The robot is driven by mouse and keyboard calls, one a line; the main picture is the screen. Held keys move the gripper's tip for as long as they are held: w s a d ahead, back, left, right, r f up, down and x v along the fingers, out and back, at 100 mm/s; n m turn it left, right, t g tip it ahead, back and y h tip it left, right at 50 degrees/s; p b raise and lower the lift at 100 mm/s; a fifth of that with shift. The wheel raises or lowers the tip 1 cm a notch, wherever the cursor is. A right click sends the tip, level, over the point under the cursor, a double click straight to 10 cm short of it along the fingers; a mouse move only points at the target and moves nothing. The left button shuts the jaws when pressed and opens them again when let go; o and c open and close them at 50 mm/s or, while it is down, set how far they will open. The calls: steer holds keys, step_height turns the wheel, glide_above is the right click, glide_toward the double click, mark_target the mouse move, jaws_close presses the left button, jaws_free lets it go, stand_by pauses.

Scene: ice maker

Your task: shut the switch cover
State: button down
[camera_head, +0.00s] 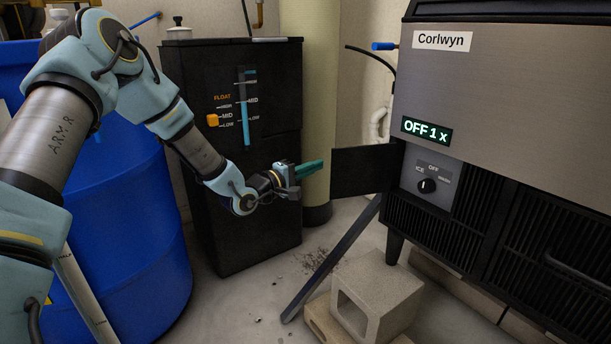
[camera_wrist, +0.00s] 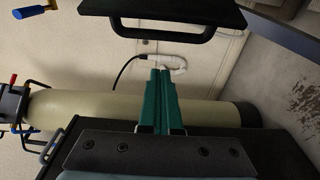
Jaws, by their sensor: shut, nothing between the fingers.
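The switch cover (camera_head: 366,168) is a flat dark panel that stands swung open to the left of the ice maker's switch panel (camera_head: 432,178). The black knob (camera_head: 427,186) on that panel is uncovered. My gripper (camera_head: 321,164) has teal fingers, shut and empty, just left of the cover's free edge in the head view. A small gap shows between them there. In the wrist view, the closed fingers (camera_wrist: 161,72) point up the picture, and a dark panel that looks like the cover (camera_wrist: 180,12) crosses the top, apart from them.
The ice maker (camera_head: 510,105) shows "OFF 1 x". A concrete block (camera_head: 378,292) and a slanted dark bar (camera_head: 335,258) stand below the cover. A black cabinet (camera_head: 275,190), a beige cylinder (camera_head: 308,60) and a blue barrel (camera_head: 125,225) are to the left.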

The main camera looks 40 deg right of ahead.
mark_target(359, 168)
steer(key=s+d+b, duration=0.2)
steer(key=s, duration=0.1)
steer(key=shift+d, duration=0.15)
stand_by(0.4)
stand_by(0.3)
